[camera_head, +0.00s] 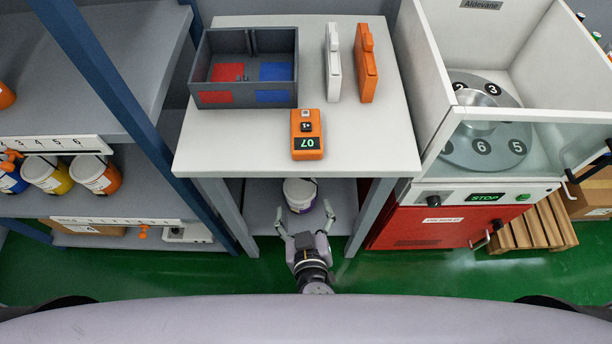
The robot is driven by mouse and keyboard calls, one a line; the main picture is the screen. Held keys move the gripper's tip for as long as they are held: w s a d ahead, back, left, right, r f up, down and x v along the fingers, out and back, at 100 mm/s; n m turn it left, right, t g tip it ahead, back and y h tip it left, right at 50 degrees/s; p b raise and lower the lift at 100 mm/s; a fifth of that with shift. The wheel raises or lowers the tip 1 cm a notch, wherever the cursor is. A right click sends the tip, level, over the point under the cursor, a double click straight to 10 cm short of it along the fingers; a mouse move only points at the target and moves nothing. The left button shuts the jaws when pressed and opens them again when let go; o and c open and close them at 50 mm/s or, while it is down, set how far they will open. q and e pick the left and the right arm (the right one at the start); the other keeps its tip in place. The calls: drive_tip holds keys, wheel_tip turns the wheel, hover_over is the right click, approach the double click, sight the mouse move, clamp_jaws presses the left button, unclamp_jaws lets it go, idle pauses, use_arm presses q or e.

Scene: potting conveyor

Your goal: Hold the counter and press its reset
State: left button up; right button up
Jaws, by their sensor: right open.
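The orange counter (307,147) lies on the white table (230,140), near the middle of its front part. It has a dark display with green digits at the near end and a small black-and-white part on its top face. A small light part sits near its far end. My right gripper (304,212) is in front of the table, below the counter in the picture. Its two fingers are spread apart with nothing between them, and it does not touch the counter. My left gripper is not in view.
A grey bin (246,101) with red and blue sections stands behind-left of the counter. A white (333,65) and an orange (367,70) upright case stand behind-right. A white-and-purple bucket (299,193) is under the tabletop. A machine with a red cabinet (425,227) adjoins on the right.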

sight(306, 132)
wheel_tip(306, 132, up, 16)
drive_tip(key=r+m+t+h, duration=0.1)
drive_tip(key=m+t, duration=0.3)
drive_tip(key=w, duration=0.7)
drive_tip(key=w+f, duration=0.1)
drive_tip(key=w, duration=0.3)
drive_tip(key=shift+w+d, duration=0.1)
drive_tip(key=shift+w, duration=0.25)
drive_tip(key=c, duration=1.3)
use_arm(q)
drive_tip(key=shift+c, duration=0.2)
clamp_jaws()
use_arm(e)
drive_tip(key=shift+f, duration=0.1)
idle(0.4)
